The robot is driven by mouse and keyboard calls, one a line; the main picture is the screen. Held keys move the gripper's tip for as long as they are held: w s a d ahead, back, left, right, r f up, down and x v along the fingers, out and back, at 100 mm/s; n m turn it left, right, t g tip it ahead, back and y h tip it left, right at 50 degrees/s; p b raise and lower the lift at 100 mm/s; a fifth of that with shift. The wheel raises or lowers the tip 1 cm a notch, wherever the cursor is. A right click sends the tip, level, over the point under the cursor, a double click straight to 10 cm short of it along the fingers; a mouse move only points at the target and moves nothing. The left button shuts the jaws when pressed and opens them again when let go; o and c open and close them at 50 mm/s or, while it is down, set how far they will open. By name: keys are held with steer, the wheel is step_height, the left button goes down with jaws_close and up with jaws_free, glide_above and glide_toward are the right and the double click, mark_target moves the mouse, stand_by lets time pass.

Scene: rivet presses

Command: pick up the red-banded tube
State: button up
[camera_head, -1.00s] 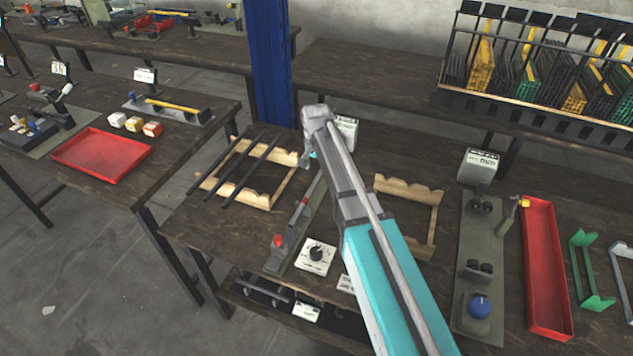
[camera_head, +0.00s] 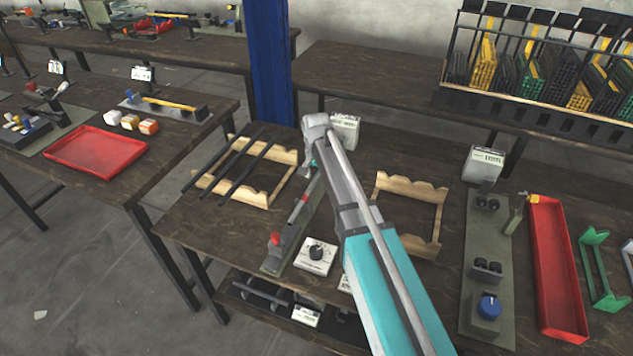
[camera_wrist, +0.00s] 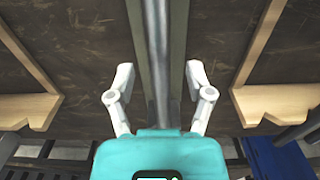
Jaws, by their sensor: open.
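A long grey tube (camera_wrist: 156,50) runs lengthwise between my fingers in the wrist view, above a grey-green strip. In the head view a red mark (camera_head: 304,198) shows on the narrow green fixture (camera_head: 273,264) beside my arm. My arm hides part of that fixture, and no red band shows in the wrist view. My gripper (camera_wrist: 160,74) is open, with one finger on each side of the tube. I cannot tell how far above the tube the fingertips are.
A wooden rack (camera_head: 200,184) with dark rods stands left of the fixture, and an empty wooden rack (camera_head: 437,222) right of it. A white dial box (camera_head: 316,256) sits near the front. A red tray (camera_head: 572,320) and a blue-knobbed fixture (camera_head: 500,260) lie farther right. A blue post (camera_head: 268,70) rises behind.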

stand_by(0.5)
jaws_close()
